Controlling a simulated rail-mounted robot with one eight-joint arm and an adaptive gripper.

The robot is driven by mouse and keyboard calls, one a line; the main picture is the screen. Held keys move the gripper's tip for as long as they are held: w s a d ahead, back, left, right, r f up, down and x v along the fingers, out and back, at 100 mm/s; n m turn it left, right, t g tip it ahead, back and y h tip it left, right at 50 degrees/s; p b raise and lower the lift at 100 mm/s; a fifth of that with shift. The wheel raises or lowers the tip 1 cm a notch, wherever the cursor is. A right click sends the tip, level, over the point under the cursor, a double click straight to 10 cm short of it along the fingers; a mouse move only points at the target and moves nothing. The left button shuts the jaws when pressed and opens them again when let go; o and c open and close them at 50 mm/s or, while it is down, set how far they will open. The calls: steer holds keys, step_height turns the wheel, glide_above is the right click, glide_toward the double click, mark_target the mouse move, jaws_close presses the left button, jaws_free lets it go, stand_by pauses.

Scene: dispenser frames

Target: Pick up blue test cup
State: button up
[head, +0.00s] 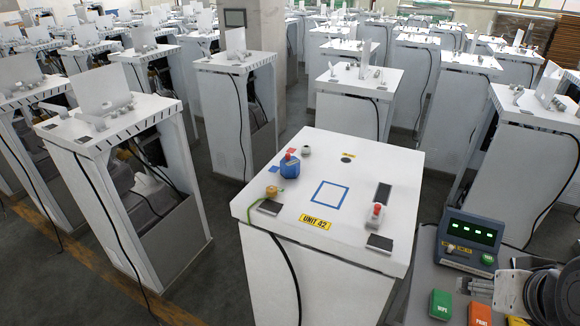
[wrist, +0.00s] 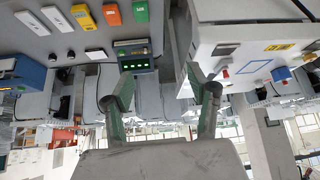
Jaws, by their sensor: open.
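A blue faceted cup-like thing (head: 290,168) with a red part at its top stands near the back left of the white cabinet top (head: 370,160) marked UNIT 42. It is the likeliest blue test cup. A blue thing (wrist: 281,74) on the cabinet at the right of the upside-down wrist view seems to be the same one. My gripper (wrist: 160,76) shows in the wrist view with its two fingers wide apart and nothing between them. It is well away from the blue thing.
On the cabinet top are a yellow round piece (head: 271,192), a red-topped button (head: 376,211), a small white piece (head: 306,150) and a blue square outline (head: 329,193). A grey bench with a green-lit console (head: 470,240) stands at right. Many similar cabinets stand behind.

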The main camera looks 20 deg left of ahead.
steer(key=shift+o, duration=1)
